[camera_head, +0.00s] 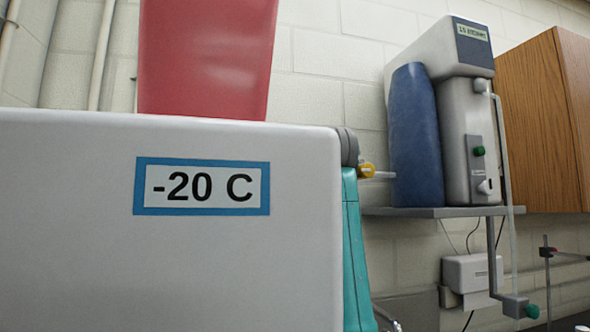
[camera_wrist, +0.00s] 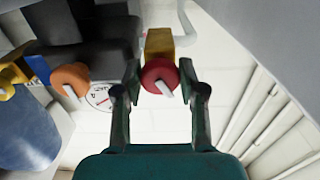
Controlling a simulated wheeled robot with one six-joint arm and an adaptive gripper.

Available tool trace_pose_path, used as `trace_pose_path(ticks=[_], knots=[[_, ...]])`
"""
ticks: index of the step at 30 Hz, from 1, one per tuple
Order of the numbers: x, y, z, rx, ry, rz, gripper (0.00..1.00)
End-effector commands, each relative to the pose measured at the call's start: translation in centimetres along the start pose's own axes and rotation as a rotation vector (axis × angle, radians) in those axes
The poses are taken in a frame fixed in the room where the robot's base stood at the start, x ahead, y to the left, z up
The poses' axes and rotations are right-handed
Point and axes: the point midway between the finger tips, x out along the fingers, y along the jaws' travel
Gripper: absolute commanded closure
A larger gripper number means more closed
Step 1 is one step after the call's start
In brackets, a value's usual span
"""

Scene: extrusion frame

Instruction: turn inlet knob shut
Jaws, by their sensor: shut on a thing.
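A round red knob (camera_wrist: 152,72) with a white pointer mark sits on a yellow block (camera_wrist: 159,43) in the wrist view. My gripper (camera_wrist: 160,72) is shut on the red knob, with one finger on each side of it. The white mark slants down to the right. An orange knob (camera_wrist: 66,76) with a similar white mark is to the left, apart from my gripper. No label shows which knob is the inlet. In the head view neither my gripper nor the red knob can be made out.
A dial gauge (camera_wrist: 100,97) lies just left of my gripper, near dark blocks (camera_wrist: 90,50). In the head view, a white cabinet marked -20 C (camera_head: 80,250) fills the left front. A shelf (camera_head: 440,212) with a white device (camera_head: 468,130) and blue cylinder (camera_head: 415,140) is at right.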

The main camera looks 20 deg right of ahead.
Motion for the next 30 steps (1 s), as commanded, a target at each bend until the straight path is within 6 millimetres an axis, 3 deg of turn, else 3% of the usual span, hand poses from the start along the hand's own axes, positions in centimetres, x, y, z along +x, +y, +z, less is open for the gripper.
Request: trace_pose_path(ticks=[21, 30], knots=[[0.03, -0.07, 0.04, 0.414, -0.001, 0.001, 0.94], [0.03, -0.09, 0.05, 0.505, -0.002, 0.001, 0.94]])
